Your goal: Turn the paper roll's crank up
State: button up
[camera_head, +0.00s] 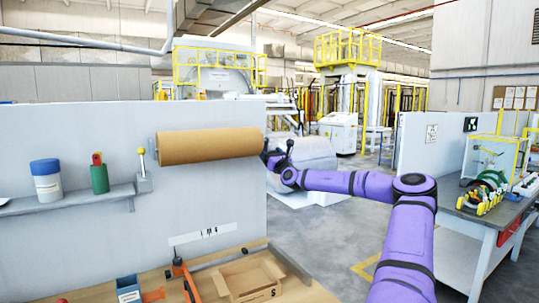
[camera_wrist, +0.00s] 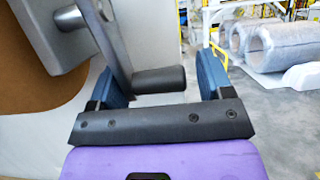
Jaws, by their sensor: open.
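The brown paper roll (camera_head: 210,145) is mounted across the upper part of the grey panel in the head view. Its end also shows at the left of the wrist view (camera_wrist: 40,62). The crank has a flat metal arm (camera_wrist: 106,40) and a dark cylindrical handle (camera_wrist: 159,79). The arm hangs down from the roll's axle, and the handle sticks out to the right at its lower end. My gripper (camera_wrist: 158,84) is open, with its blue fingers on either side of the handle. I cannot tell whether they touch it. In the head view, my gripper (camera_head: 277,160) is at the roll's right end.
A shelf (camera_head: 70,202) on the panel's left holds a blue-and-white jar (camera_head: 46,182) and a green container (camera_head: 99,178). An open cardboard box (camera_head: 249,280) stands on the bench below. A tool table (camera_head: 480,222) is at the right. The floor between is clear.

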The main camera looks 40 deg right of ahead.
jog(key=c, duration=1.1)
jog(key=shift+h, duration=0.3)
